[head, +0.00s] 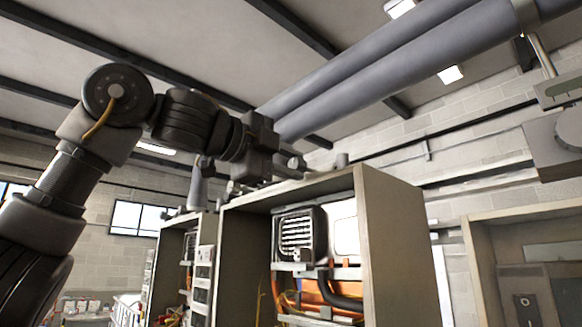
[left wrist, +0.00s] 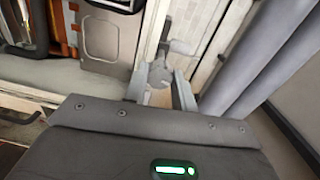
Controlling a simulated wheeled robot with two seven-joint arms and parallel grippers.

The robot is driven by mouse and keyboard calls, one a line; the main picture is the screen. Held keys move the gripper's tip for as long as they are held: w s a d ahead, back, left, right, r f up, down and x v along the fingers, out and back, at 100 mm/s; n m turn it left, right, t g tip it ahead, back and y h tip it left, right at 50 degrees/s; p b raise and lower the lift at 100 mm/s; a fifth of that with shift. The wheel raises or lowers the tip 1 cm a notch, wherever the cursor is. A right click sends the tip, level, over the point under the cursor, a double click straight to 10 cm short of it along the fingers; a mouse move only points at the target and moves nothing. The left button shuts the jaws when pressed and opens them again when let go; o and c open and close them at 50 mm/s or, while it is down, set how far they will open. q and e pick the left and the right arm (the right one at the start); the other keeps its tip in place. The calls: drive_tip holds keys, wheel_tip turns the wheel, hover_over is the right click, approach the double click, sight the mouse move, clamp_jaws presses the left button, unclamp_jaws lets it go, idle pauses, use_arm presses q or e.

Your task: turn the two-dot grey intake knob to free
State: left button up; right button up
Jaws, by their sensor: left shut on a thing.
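My left gripper (head: 291,166) is at the top of the open grey cabinet (head: 393,240) in the head view. In the left wrist view its two fingers (left wrist: 159,93) are on either side of a small round grey knob (left wrist: 160,74), and it is shut on this knob. No dot marks are legible, so I cannot tell from them which knob this is. The gripper hides most of the knob in the head view. My right gripper is not in view.
Inside the cabinet are a black grilled unit (head: 300,235), an orange part and dark hoses. Large grey pipes (head: 390,55) run overhead close above the gripper. A second open cabinet (head: 520,225) stands at the right. More units stand at the left.

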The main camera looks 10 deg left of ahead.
use_arm(q)
drive_tip(key=shift+n, duration=0.9)
drive_tip(key=o, duration=1)
drive_tip(key=shift+a, duration=0.1)
drive_tip(key=shift+s+a+b, duration=0.1)
drive_tip(key=shift+s+b, duration=0.1)
drive_tip(key=shift+b, duration=0.15)
drive_tip(key=b+v, duration=0.4)
drive_tip(key=v, duration=0.6)
drive_tip(key=shift+s+a, duration=0.2)
